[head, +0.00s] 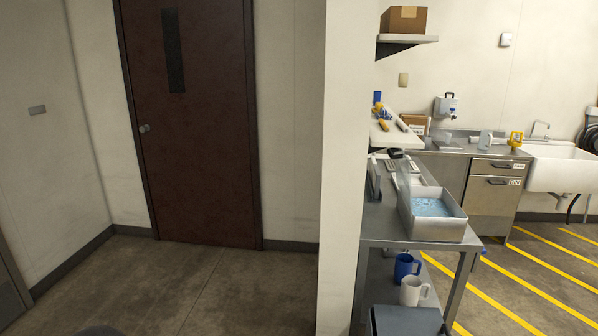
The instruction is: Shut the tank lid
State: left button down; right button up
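Neither of my grippers is in view.
A white wall end (345,170) stands between the brown door (192,120) and the steel table (384,228). A blue mug (403,267) and a white mug (411,291) sit low under the table. A sink (560,170) is far right. Floor before the door is clear.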

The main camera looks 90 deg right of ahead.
aim_at(402, 166)
jog(key=u, duration=0.25)
jog(key=i, duration=0.55)
jog(key=z, duration=1.7)
jog(key=i, duration=0.2)
jog(key=z, duration=2.2)
jog(key=k, duration=0.6)
jog(key=z, duration=0.3)
jog(key=i, duration=1.65)
jog(key=u, duration=0.35)
